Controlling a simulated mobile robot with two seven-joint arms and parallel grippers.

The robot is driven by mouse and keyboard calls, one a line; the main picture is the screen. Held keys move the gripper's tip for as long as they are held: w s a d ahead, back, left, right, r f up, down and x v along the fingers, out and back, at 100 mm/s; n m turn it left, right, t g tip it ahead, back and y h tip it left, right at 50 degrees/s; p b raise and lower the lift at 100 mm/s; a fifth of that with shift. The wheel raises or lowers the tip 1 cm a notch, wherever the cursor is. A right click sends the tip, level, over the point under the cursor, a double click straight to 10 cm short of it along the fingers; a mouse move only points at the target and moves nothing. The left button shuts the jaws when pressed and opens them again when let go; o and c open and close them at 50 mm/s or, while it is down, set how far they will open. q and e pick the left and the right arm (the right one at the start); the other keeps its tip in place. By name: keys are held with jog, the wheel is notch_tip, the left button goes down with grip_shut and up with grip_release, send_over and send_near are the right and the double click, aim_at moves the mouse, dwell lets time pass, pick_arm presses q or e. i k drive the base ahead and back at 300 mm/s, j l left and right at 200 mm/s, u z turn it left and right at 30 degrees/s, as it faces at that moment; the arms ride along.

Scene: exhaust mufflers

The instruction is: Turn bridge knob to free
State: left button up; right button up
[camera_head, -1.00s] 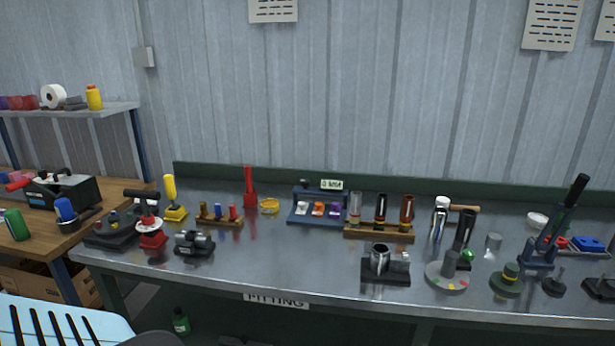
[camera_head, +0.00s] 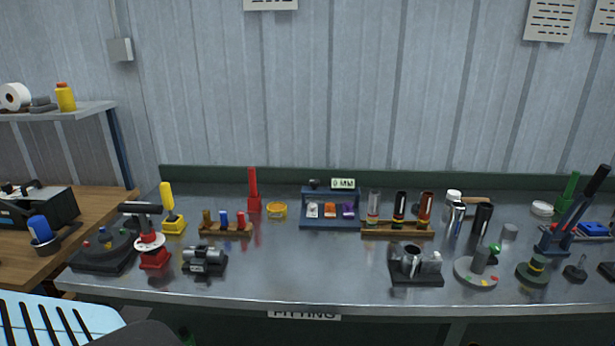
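No part is clearly marked as the bridge knob. A blue bridge-like stand (camera_head: 330,222) with a small "0 MM" display stands at the middle back of the bench. A small dark knob-like part (camera_head: 314,184) sits on top of it, too small to read a setting. White, orange and purple pieces sit in the stand. A grey round dial (camera_head: 477,270) with coloured marks and an upright grey post stands at the right front. A black base (camera_head: 105,252) with coloured buttons stands at the left. Neither gripper is in view.
The metal bench (camera_head: 310,270) has clear room at its front middle. A wooden rack (camera_head: 397,230) of tubes stands right of the blue stand. A red post (camera_head: 253,190), a yellow-handled tool (camera_head: 169,208) and a black-and-red press (camera_head: 149,240) stand to the left.

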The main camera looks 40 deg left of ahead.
aim_at(314, 183)
jog(key=k+j, duration=0.1)
jog(key=j, duration=0.4)
jog(key=k+j, duration=0.1)
jog(key=j, duration=0.4)
jog(key=k+j, duration=0.1)
jog(key=j, duration=0.45)
jog(key=k+j, duration=0.1)
jog(key=j, duration=0.4)
jog(key=z, duration=0.05)
